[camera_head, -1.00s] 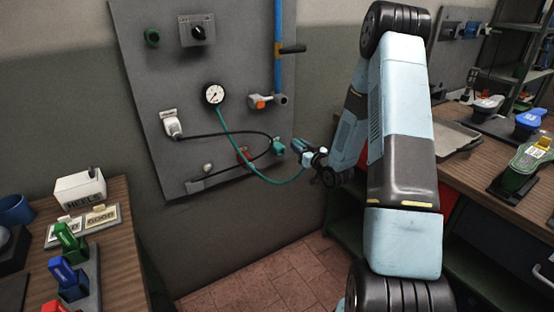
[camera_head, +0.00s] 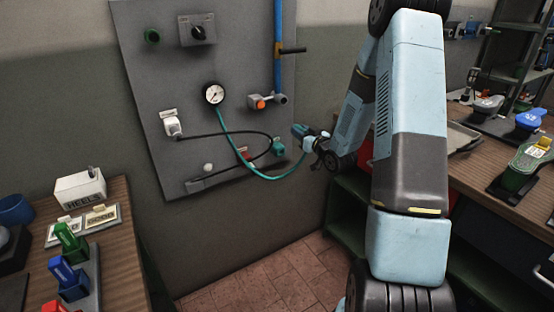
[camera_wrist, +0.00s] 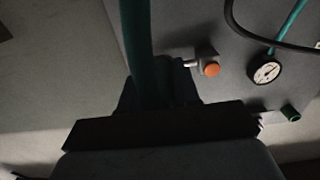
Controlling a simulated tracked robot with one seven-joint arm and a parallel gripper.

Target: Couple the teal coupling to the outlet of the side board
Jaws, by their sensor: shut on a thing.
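The teal hose (camera_head: 252,172) hangs from the round gauge on the side board (camera_head: 235,60) and loops right to my gripper (camera_head: 314,142). My gripper is shut on the teal coupling (camera_head: 300,131) at the hose end, in front of the board's lower right edge. In the wrist view the teal piece (camera_wrist: 138,45) rises from between my dark fingers (camera_wrist: 158,95). The fingers' contact is mostly hidden.
A black cable (camera_head: 225,134) runs from a white socket (camera_head: 171,124) to a teal plug (camera_head: 278,147) close to my gripper. The gauge (camera_head: 214,94) sits left of the outlet. Wooden benches stand at left (camera_head: 115,255) and right (camera_head: 475,180); floor is clear between.

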